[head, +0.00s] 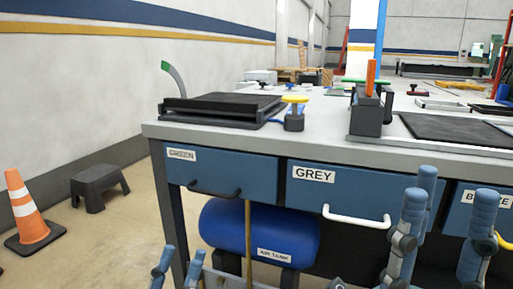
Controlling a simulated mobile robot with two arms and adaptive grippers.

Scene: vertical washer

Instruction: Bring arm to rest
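My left gripper (182,252) shows at the bottom edge, left of centre, in front of the workbench's left leg. Its blue fingertips point up and stand apart, with nothing seen between them; its lower part is cut off. My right gripper (450,192) is at the lower right, in front of the drawers. Its blue, grey-jointed fingers point up, spread wide, and no object shows between them. Its base is out of frame. The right fingers overlap the right part of the drawer labelled GREY (310,198) in the picture; contact cannot be told.
A blue air tank (240,225) lies underneath. An orange cone (27,210) and dark step stool (98,187) stand left. Floor between stool and bench is clear.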

